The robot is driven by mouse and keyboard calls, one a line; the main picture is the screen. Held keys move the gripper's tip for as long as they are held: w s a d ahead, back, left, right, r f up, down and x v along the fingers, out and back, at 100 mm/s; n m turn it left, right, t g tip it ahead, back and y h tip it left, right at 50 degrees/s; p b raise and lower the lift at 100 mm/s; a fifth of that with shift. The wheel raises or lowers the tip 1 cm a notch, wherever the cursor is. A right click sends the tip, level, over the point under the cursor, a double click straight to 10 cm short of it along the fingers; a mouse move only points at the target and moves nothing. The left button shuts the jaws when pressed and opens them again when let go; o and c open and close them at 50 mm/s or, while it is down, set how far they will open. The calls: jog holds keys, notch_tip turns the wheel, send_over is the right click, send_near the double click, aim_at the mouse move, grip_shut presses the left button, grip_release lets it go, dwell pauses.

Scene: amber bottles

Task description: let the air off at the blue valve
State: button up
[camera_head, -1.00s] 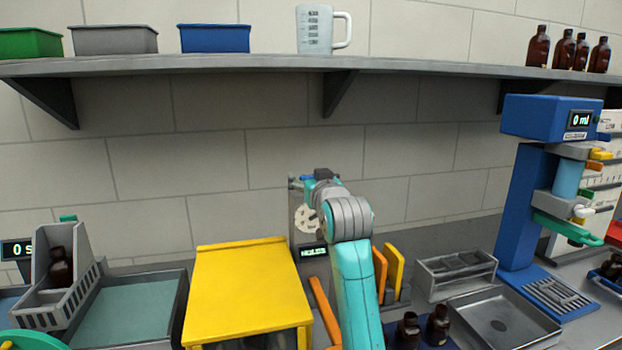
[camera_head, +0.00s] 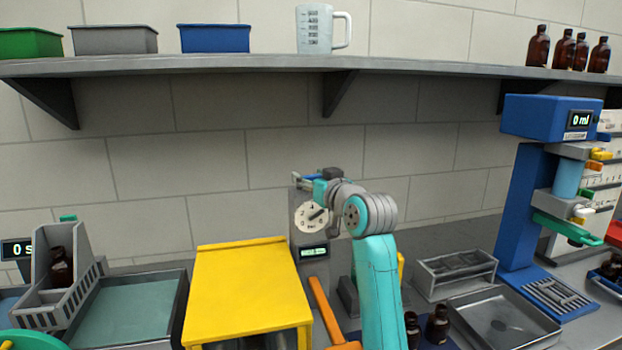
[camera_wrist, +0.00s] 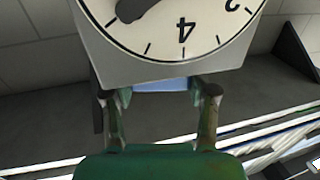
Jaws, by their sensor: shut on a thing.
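The blue valve (camera_head: 313,177) is at the top of a grey gauge box (camera_head: 296,235) by the wall. The box has a round white dial (camera_head: 305,222) and a small lit display (camera_head: 313,252) whose text is too small to read. My gripper (camera_head: 303,180) is at the box top, shut on the blue valve. In the wrist view, a strip of the blue valve (camera_wrist: 160,86) shows between my two fingers (camera_wrist: 160,98), below the upside-down dial (camera_wrist: 190,40). The fingers hide most of the valve, so I cannot tell its exact angle.
A yellow stand (camera_head: 245,290) is left of the gauge box, with an orange bar (camera_head: 325,312) in front. A shelf (camera_head: 420,67) runs above. Brown bottles (camera_head: 437,325), a grey tray (camera_head: 505,320) and a blue filling station (camera_head: 535,200) are to the right.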

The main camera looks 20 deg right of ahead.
jog(key=n+g+y, duration=0.2)
jog(key=n+y, duration=0.1)
jog(key=y, duration=0.1)
jog(key=n+g+y, duration=0.3)
jog(key=n+y, duration=0.1)
jog(key=y, duration=0.1)
jog(key=shift+d+g+y, duration=0.1)
jog(key=shift+g+y, duration=0.2)
jog(key=n+g+y, duration=0.3)
jog(key=n+g, duration=0.1)
jog(key=g, duration=0.1)
jog(key=shift+g, duration=0.3)
jog(key=shift+n+g+y, duration=0.7)
jog(key=shift+n+g, duration=0.9)
jog(key=shift+g, duration=0.5)
jog(key=shift+f+n+g, duration=0.1)
jog(key=shift+n+g, duration=0.3)
jog(key=shift+g, duration=0.2)
jog(key=o, duration=1.2)
jog(key=shift+c, duration=0.2)
jog(key=d, duration=0.7)
jog(key=shift+s, duration=0.25)
jog(key=shift+d, duration=0.15)
